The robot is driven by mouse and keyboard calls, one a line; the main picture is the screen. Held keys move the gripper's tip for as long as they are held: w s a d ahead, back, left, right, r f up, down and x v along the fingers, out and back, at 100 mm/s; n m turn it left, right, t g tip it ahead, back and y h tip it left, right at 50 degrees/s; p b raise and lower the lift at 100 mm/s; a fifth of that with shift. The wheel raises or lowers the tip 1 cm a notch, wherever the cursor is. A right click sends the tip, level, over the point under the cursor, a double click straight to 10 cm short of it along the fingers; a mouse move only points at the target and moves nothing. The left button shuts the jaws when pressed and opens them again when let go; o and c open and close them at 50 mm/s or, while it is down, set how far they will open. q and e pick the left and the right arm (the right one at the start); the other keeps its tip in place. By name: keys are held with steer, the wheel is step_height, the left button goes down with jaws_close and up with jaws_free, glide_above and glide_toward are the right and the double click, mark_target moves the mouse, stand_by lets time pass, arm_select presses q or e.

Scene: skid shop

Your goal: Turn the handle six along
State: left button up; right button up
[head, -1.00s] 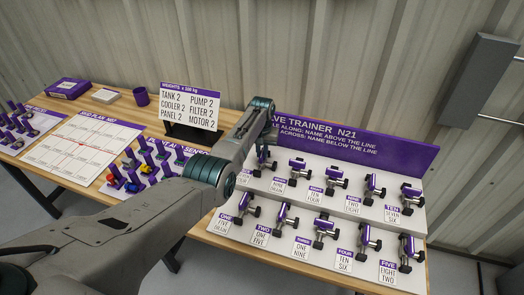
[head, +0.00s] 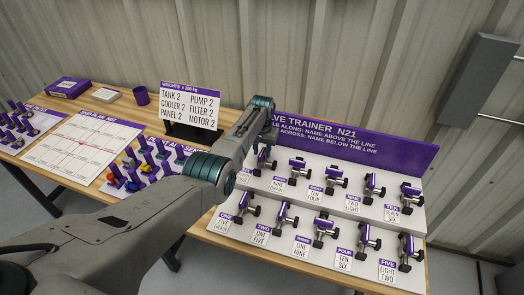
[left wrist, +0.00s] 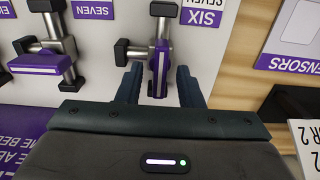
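The valve of handle six has a grey metal body with black end caps. Its purple handle (left wrist: 160,62) runs up and down in the left wrist view, beside the label SIX (left wrist: 205,16). My left gripper (left wrist: 159,74) is open, with one finger on each side of this handle and a gap showing to each finger. In the head view the valve (head: 263,160) shows just past my left wrist, which hides part of it and its label. My right gripper is not in view.
The neighbouring valve seven has a purple handle (left wrist: 36,64) lying crosswise, left of my fingers in the wrist view. More valves stand in two rows on the white board (head: 330,270). Behind them is a purple header panel (head: 390,150). A weights sign (head: 190,105) stands to the left.

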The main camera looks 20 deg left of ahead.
mark_target(262, 152)
arm_select(q)
steer(key=shift+r, duration=0.1)
steer(key=shift+r, duration=0.25)
step_height(262, 152, up, 10)
steer(key=b, duration=0.2)
stand_by(0.6)
